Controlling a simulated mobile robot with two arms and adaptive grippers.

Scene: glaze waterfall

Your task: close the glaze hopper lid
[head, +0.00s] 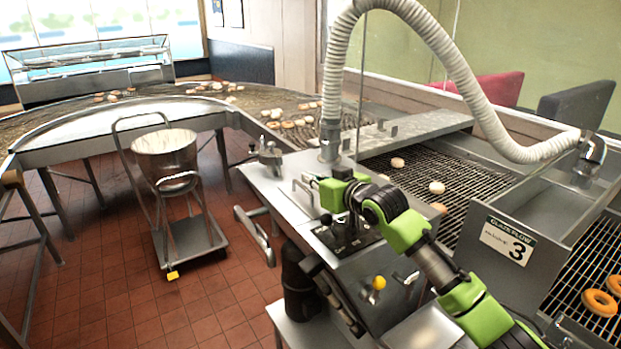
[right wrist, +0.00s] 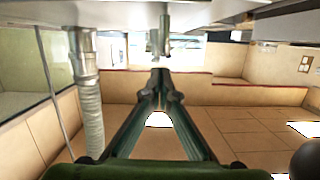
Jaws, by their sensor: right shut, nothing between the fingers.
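The steel glaze machine housing (head: 275,185) stands in the middle of the head view, with a flat top and the ribbed hose fitting (head: 330,140) rising from it. A thin bent handle (head: 301,186) shows on this top; I cannot tell for sure which panel is the hopper lid or how far it stands open. My right gripper (head: 312,181) is over the top beside the handle, shut and empty. In the right wrist view its closed fingertips (right wrist: 160,76) point toward a small metal post (right wrist: 163,38) on a steel surface, apart from it. My left gripper is not in view.
The white hose (head: 440,50) arches over the wire conveyor (head: 465,185) to a steel trough (head: 530,215) labelled 3. A cart with a bucket (head: 166,155) stands left on open tiled floor.

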